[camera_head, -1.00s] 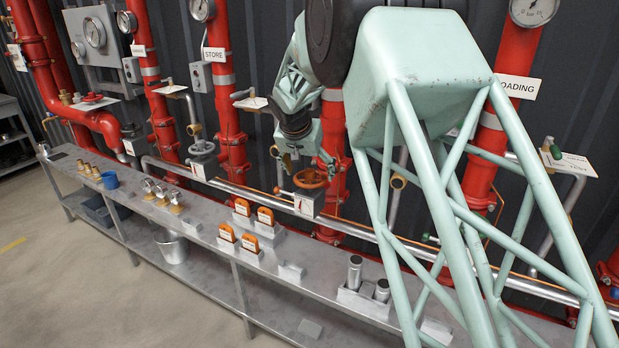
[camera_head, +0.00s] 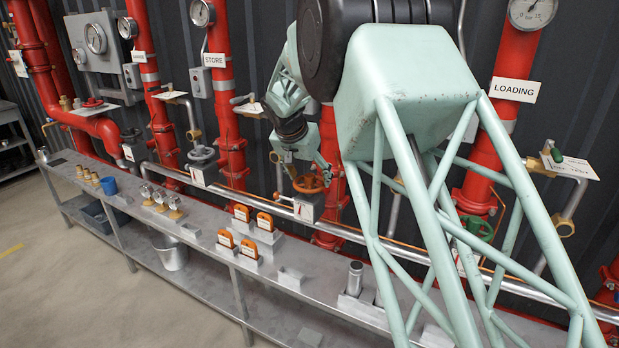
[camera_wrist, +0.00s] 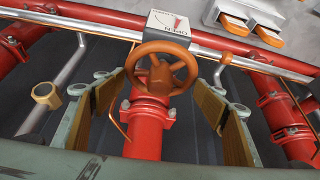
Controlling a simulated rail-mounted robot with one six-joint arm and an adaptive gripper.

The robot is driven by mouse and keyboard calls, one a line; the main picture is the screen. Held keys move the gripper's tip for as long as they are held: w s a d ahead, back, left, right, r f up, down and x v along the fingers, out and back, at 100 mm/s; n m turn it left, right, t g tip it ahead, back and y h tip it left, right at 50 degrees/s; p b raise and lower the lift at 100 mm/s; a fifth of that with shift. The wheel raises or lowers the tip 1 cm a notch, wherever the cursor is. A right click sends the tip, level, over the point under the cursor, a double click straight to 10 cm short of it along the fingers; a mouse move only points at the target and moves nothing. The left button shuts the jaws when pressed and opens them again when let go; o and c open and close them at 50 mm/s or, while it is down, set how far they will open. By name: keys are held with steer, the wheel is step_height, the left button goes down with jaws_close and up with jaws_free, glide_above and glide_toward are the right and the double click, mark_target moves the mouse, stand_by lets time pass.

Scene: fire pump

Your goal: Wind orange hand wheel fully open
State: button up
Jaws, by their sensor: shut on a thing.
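My gripper (camera_head: 307,172) is at the wheel, with one finger on each side. In the wrist view my gripper (camera_wrist: 160,82) has its brown-padded fingers at the left and right of the rim, shut on the wheel. The exact contact spots are hard to see.
A silver pipe (camera_head: 360,236) runs behind the long grey bench (camera_head: 215,240). Orange-topped blocks (camera_head: 240,213) and a metal cylinder (camera_head: 354,277) stand on the bench. A green hand wheel (camera_head: 473,228) is to the right, by the LOADING pipe.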

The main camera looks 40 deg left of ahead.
steer(key=shift+r+n+g+y+p, duration=0.15)
steer(key=shift+n+y+p, duration=0.2)
steer(key=shift+n+p, duration=0.35)
steer(key=shift+n+g+y+p, duration=0.15)
steer(key=shift+n+y+p, duration=0.2)
steer(key=shift+n+p, duration=0.35)
steer(key=n+g+y+p, duration=0.1)
steer(key=n+p, duration=0.2)
steer(key=p, duration=0.6)
steer(key=shift+n+y, duration=0.3)
steer(key=shift+n, duration=0.1)
steer(key=shift+n+g, duration=0.3)
steer(key=shift+n, duration=0.1)
steer(key=o, duration=1.2)
steer(key=shift+s+a+f+n, duration=0.15)
steer(key=shift+f+n, duration=0.05)
steer(key=shift+n, duration=0.1)
steer(key=shift+o, duration=0.5)
